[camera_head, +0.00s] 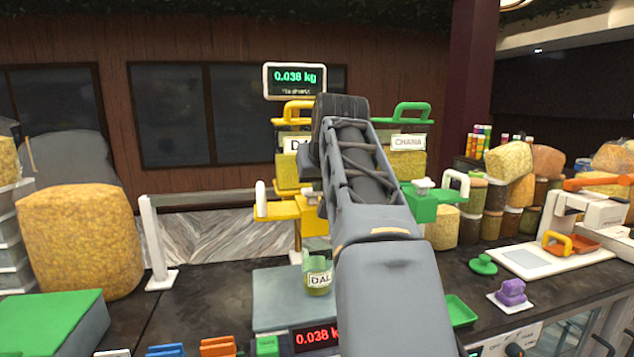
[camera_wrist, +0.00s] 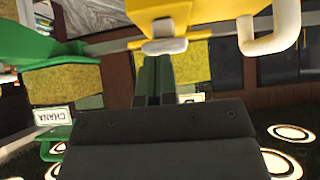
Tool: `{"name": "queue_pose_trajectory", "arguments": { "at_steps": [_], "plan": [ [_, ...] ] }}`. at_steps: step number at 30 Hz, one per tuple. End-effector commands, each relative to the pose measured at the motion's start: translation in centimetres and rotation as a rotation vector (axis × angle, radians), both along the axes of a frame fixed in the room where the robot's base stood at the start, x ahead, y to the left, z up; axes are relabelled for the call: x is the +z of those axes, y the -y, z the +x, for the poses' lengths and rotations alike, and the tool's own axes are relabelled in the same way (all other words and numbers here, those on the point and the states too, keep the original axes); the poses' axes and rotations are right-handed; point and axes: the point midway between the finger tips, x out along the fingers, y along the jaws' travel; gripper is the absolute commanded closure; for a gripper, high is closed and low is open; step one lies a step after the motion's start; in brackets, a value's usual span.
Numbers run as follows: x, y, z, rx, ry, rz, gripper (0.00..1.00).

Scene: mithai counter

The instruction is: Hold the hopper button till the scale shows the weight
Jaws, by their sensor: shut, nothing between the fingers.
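The yellow hopper labelled as dal (camera_head: 291,145) stands behind my arm, partly hidden. Its button is hidden in the head view; in the wrist view a pale grey button (camera_wrist: 165,46) shows on the yellow body (camera_wrist: 195,18). My gripper (camera_wrist: 153,62) is shut and empty, its fingertips right at the button; I cannot tell whether they press it. The gripper is hidden behind my arm in the head view. A jar labelled DAL (camera_head: 318,278), partly filled, stands on the scale plate (camera_head: 275,300) below. The red scale readout (camera_head: 316,338) and the green display (camera_head: 295,80) show 0.038 kg.
A green CHANA hopper (camera_head: 408,165) stands to the right of my arm. White handles stick out beside both hoppers. A large sack (camera_head: 80,240) and a green-topped box (camera_head: 50,320) are at left. A white scale (camera_head: 540,262) and a purple block (camera_head: 511,292) are at right.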

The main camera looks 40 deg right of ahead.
Motion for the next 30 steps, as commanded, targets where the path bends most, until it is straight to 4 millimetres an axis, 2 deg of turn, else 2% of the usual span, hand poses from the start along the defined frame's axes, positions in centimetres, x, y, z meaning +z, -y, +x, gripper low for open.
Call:
{"name": "queue_pose_trajectory", "arguments": {
  "at_steps": [14,21,30],
  "plan": [
    [-0.4,0.0,0.0,0.000,-0.001,0.000,1.00],
    [-2.5,0.0,0.0,0.001,0.000,0.001,1.00],
    [-2.3,0.0,0.1,0.001,-0.002,0.002,1.00]
  ]
}}
